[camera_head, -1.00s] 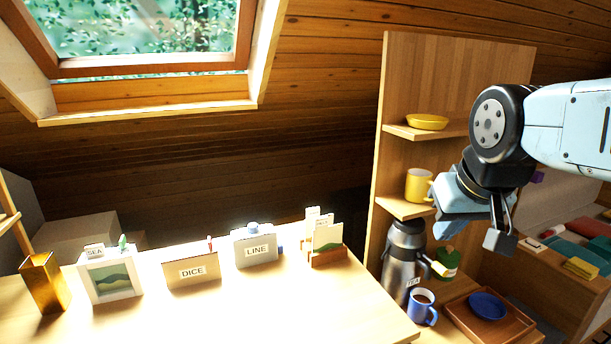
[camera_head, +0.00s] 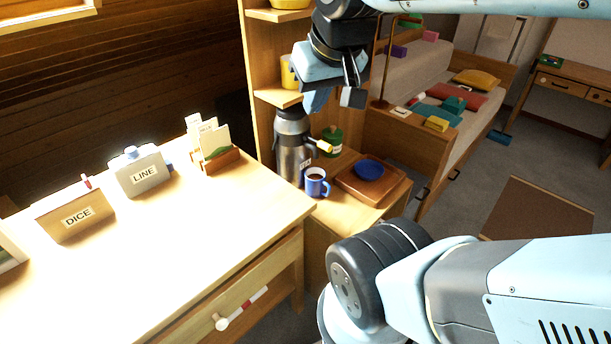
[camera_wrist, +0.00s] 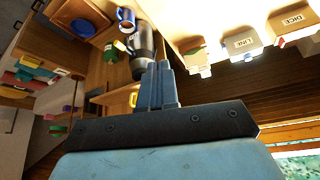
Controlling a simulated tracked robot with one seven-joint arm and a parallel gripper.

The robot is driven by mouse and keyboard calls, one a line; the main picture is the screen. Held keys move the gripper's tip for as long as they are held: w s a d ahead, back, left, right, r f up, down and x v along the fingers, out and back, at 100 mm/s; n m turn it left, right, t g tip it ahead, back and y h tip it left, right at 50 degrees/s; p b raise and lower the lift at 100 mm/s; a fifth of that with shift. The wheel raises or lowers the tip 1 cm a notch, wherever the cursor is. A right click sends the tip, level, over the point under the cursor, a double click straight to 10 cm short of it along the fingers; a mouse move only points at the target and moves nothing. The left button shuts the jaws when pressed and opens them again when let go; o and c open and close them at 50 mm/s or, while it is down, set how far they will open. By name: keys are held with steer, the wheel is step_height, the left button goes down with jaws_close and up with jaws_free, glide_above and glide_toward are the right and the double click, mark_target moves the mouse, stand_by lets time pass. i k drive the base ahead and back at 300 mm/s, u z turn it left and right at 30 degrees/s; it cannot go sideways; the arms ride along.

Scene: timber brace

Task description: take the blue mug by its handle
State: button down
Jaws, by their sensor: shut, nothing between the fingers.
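The blue mug (camera_head: 314,184) stands upright on the low wooden cabinet, with dark liquid inside. Its handle (camera_head: 327,188) points right in the head view, toward the tray. The mug also shows at the top of the wrist view (camera_wrist: 125,18). My gripper (camera_head: 336,99) is shut and empty, raised in front of the shelf unit and well apart from the mug. In the wrist view its fingers (camera_wrist: 158,82) are together, with the steel flask just beyond their tips in the picture.
A steel flask (camera_head: 289,150) stands close behind the mug's left. A wooden tray (camera_head: 390,190) with a blue dish (camera_head: 369,170) lies to the right. A green jar (camera_head: 333,137) stands behind. The desk (camera_head: 190,235) edges in at left; shelves (camera_head: 277,97) rise above.

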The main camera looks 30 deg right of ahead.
mark_target(315, 177)
steer(key=z, duration=1.55)
steer(key=k, duration=1.5)
steer(key=u, duration=0.95)
steer(key=i, duration=1.05)
